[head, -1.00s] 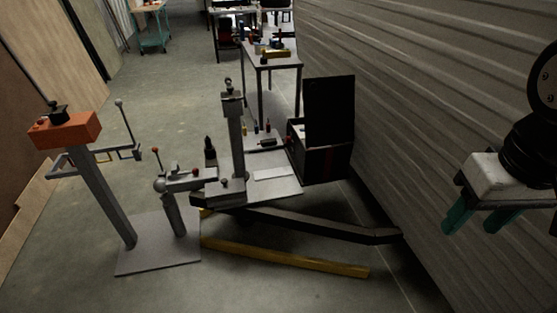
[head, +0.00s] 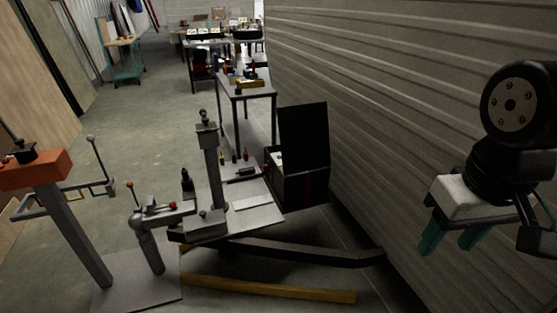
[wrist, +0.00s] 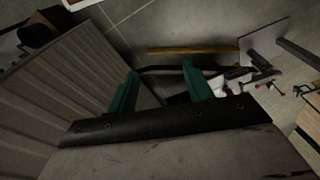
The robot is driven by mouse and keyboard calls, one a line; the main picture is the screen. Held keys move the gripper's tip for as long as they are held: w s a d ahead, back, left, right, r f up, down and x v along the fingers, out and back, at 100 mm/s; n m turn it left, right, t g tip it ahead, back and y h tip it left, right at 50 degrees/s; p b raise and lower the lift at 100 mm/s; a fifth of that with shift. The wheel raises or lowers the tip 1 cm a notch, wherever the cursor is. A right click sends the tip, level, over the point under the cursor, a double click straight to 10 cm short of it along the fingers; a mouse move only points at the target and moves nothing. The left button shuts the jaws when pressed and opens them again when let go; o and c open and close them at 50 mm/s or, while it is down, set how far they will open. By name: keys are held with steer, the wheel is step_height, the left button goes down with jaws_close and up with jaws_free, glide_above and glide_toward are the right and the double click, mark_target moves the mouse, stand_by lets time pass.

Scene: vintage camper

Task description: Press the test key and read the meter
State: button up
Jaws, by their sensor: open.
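I cannot make out a test key or a meter for certain in either view. An orange box with a black knob on top (head: 35,170) stands on a grey post at the left of the head view. A black case with its lid raised (head: 302,160) stands beside the ribbed wall, near the centre. Any dial or key on them is too small or hidden. My gripper (head: 450,245) hangs at the right of the head view, its teal fingers apart and empty. In the wrist view my gripper (wrist: 160,72) points down over the floor, touching nothing.
The ribbed wall (head: 390,110) runs close by on the right. A dark bar (head: 300,250) and a yellow bar (head: 270,290) lie low across the front. A grey stand with a post (head: 213,170) is centre-left. Workbenches (head: 222,42) stand far back. Open floor (head: 140,110) lies left of centre.

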jaws_close()
stand_by(1.9)
